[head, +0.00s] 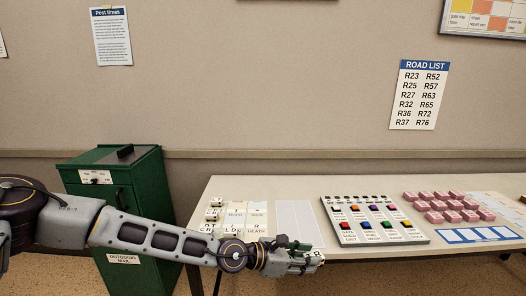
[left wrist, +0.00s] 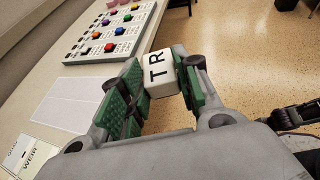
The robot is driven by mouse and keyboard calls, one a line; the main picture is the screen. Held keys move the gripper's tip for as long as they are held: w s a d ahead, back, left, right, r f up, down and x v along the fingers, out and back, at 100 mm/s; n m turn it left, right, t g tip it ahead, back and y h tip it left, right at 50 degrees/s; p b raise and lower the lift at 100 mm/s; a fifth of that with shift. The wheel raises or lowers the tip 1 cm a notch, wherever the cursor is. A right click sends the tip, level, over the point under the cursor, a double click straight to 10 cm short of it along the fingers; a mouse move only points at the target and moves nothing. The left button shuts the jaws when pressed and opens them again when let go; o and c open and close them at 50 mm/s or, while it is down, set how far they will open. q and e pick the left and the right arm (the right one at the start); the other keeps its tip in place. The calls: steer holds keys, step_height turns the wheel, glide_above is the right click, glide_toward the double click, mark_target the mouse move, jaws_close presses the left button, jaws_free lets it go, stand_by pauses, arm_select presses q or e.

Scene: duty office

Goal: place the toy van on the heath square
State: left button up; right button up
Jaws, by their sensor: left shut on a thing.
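My left gripper (head: 305,262) is shut on a white block (left wrist: 160,74) with black letters "TR" on the face seen in the left wrist view. It is held near the table's front edge, right of the squares. I see nothing clearly shaped like a toy van; I cannot tell whether this block is it. The heath square (head: 257,231) is a pale card labelled "HEATH" on the table, left of and behind the gripper, with an "R" above its label.
Several white lettered blocks (head: 213,215) stand at the table's left end. A blank white sheet (head: 295,220) lies right of the squares. Beyond it are a board with coloured knobs (head: 375,238) and several pink blocks (head: 447,206). A green cabinet (head: 140,195) stands left.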

steer(key=shift+s, duration=0.1)
arm_select(q)
steer(key=shift+w+a+f+n+t, duration=0.2)
steer(key=shift+w+n+t, duration=0.1)
steer(key=shift+n+t, duration=0.35)
arm_select(e)
steer(key=shift+s+f, duration=0.15)
steer(key=shift+s, duration=0.6)
arm_select(q)
steer(key=shift+w, duration=0.1)
